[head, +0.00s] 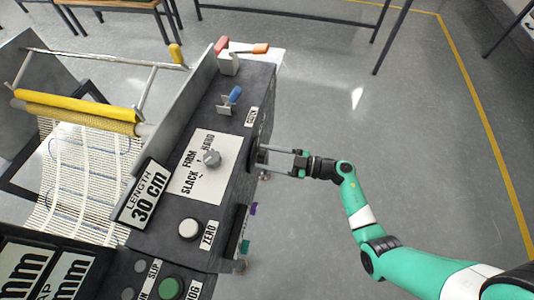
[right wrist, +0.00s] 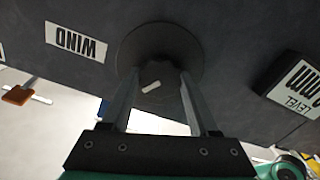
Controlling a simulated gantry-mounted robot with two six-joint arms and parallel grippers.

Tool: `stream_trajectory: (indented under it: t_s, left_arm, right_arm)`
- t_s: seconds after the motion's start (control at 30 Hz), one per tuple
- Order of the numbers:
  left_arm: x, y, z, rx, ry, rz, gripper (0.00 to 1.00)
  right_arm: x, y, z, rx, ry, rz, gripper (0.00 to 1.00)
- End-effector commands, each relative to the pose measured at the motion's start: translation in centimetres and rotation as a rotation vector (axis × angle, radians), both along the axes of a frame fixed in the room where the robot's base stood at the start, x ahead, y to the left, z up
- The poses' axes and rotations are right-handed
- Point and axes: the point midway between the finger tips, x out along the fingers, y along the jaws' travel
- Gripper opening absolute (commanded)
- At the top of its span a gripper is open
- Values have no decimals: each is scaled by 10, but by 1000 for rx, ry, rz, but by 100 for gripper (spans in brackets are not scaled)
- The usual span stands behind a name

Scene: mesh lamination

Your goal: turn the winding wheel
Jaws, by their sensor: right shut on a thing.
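The winding wheel (right wrist: 165,38) is a dark grey disc on the dark side wall of the machine, beside a white WIND label (right wrist: 76,41) that reads upside down in the right wrist view. A darker hub with a short white mark (right wrist: 151,87) stands out from its middle. In the head view the wheel (head: 257,156) shows edge-on at the machine's right side. My right gripper (right wrist: 156,84) is shut on the hub, one finger on each side; in the head view it reaches in from the right (head: 272,157). My left gripper is not in view.
The machine top carries a grey knob (head: 212,158) on a SLACK/FIRM/HARD plate, a white ZERO button (head: 189,229) and a green button (head: 171,289). White mesh (head: 85,170) lies at the left under a yellow roller (head: 75,105). Open floor surrounds my right arm.

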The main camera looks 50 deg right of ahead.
Motion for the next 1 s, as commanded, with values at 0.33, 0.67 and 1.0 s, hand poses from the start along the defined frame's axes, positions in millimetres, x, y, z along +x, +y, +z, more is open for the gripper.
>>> stream_trajectory:
  t_s: [0.33, 0.67, 1.0]
  left_arm:
    - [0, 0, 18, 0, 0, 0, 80]
    - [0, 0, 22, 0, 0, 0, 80]
    - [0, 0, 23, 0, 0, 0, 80]
  right_arm:
    - [0, 0, 2, -267, -141, 0, 5]
    - [0, 0, 0, -472, -253, 0, 5]
    - [0, 1, -1, -561, -299, 1, 5]
